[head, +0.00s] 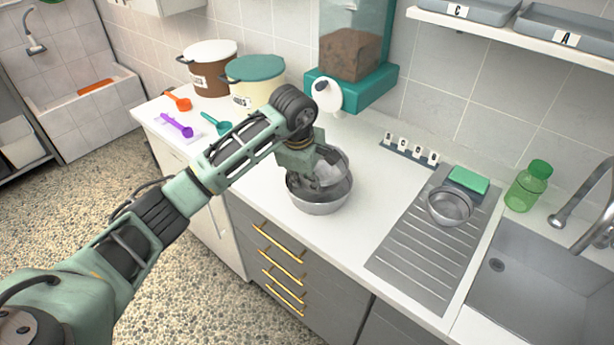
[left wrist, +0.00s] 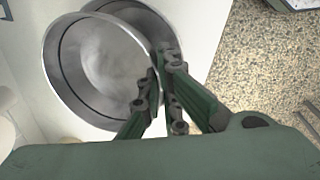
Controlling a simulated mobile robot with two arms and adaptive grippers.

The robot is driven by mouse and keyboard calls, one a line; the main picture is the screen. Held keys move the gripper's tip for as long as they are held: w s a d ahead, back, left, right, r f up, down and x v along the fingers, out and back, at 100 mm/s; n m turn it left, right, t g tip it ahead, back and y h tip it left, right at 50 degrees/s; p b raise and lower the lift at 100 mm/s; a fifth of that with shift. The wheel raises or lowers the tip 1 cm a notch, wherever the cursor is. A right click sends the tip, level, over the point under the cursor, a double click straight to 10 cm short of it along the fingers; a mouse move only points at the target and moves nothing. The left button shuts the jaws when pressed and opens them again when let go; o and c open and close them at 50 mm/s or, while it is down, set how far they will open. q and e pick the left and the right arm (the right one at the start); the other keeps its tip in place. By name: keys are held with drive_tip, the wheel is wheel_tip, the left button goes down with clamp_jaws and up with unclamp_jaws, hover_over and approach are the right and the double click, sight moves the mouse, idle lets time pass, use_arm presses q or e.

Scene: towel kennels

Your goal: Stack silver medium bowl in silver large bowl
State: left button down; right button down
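The silver large bowl (head: 318,207) stands on the white counter below my left gripper; its rim and wall also show in the left wrist view (left wrist: 160,28). The silver medium bowl (head: 336,165) is at the large bowl's opening, overlapping it, and looks tilted. It fills much of the left wrist view (left wrist: 100,70). My left gripper (head: 316,178) is closed on the medium bowl's rim, with the fingertips (left wrist: 166,62) at its right edge in the wrist view. I cannot tell whether the two bowls touch. My right gripper is not in view.
A small silver bowl (head: 450,206) and a green sponge (head: 468,180) lie on the drainboard (head: 425,250) by the sink (head: 540,290). A teal dispenser base (head: 375,90), lidded tubs (head: 255,82) and scoops (head: 177,125) are behind and left. Counter right of the large bowl is clear.

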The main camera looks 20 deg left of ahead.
use_arm(q)
drive_tip(key=shift+f, duration=0.1)
drive_tip(key=shift+f, duration=0.1)
drive_tip(key=shift+f+b, duration=0.55)
drive_tip(key=shift+b, duration=0.15)
drive_tip(key=c, duration=2)
unclamp_jaws()
drive_tip(key=shift+r, duration=0.1)
